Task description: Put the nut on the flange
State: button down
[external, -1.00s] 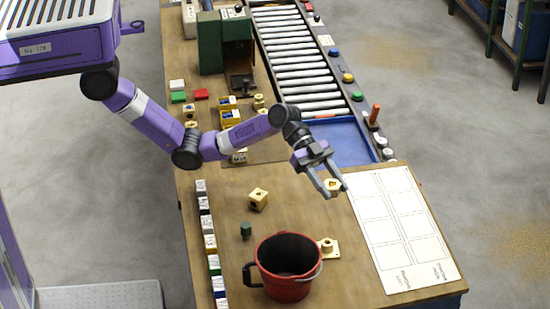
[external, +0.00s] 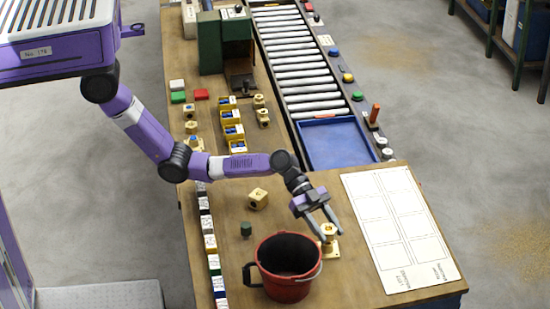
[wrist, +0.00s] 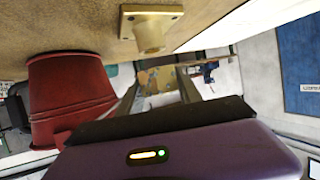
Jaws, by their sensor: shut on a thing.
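The brass nut (external: 328,229) is between the fingertips of my gripper (external: 326,228), which is shut on it. The brass flange (external: 331,249) lies on the near table, just right of the red bucket. In the external view the nut shows right above the flange and partly hides its hub; I cannot tell whether they touch. In the wrist view the flange (wrist: 151,27) shows a square plate with a round hub, apart from my fingers (wrist: 160,90). The held nut (wrist: 155,80) is hard to make out there.
The red bucket (external: 288,284) stands close left of the flange. A white marked sheet (external: 402,228) covers the table's right side. A blue tray (external: 335,145) is behind.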

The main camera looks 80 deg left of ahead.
jog(key=shift+f, duration=1)
jog(key=c, duration=0.8)
grip_release()
jog(key=shift+f, duration=0.2)
jog(key=shift+a+r, duration=0.25)
jog(key=v, duration=1.1)
jog(key=shift+s+a+p, duration=0.2)
jog(key=shift+s+p, duration=0.05)
jog(key=shift+p, duration=0.1)
